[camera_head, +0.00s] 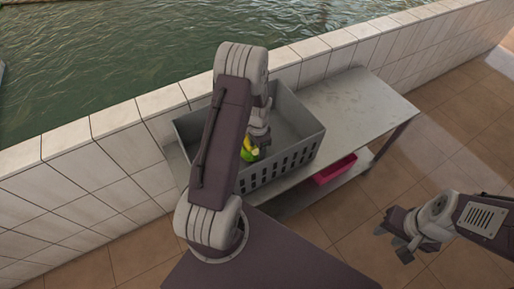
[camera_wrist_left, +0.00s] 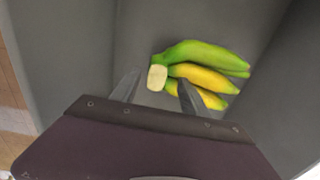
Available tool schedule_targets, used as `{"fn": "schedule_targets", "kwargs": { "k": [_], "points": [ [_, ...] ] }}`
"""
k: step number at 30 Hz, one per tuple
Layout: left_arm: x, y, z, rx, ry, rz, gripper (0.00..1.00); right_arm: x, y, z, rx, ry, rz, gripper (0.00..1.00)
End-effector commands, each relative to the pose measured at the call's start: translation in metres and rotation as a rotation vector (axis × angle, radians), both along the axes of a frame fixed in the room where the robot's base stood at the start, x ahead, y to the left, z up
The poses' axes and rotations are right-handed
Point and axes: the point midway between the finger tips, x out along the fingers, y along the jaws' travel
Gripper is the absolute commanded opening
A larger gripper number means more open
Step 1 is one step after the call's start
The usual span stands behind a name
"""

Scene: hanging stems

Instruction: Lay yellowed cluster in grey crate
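The banana cluster, part yellow and part green (camera_wrist_left: 205,75), lies inside the grey crate (camera_head: 285,168), apparently on its floor. It also shows in the head view (camera_head: 249,153), partly hidden by my left arm. My left gripper (camera_wrist_left: 158,88) is inside the crate, pointing down. Its two fingers are apart, with the pale cut stem end between and just beyond them; a gap shows on both sides of the stem. The right finger overlaps the lower yellow bananas in the picture. My right gripper (camera_head: 392,242) is open and empty, off to the right above the floor.
The crate stands on a grey metal table (camera_head: 360,105) whose right part is bare. A pink bin (camera_head: 335,169) sits on the lower shelf. A white tiled wall (camera_head: 85,165) with water beyond it runs behind the table.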

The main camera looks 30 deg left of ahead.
Motion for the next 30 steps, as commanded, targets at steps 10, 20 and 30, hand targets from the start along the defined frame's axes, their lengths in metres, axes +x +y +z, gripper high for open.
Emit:
{"fn": "schedule_targets", "kwargs": {
  "k": [10, 20, 30],
  "points": [
    [-0.001, -0.001, 0.011, 0.000, 0.001, 0.000, 0.52, 0.000, 0.000, -0.001, 0.000, 0.000, 0.000, 0.36],
    [-0.002, -0.004, 0.079, 0.000, -0.001, 0.000, 0.52, 0.000, 0.000, -0.003, 0.000, 0.000, 0.000, 0.36],
    [-0.003, -0.004, 0.096, 0.000, 0.001, 0.000, 0.52, 0.000, 0.000, 0.002, 0.000, 0.000, 0.000, 0.36]
  ]
}}
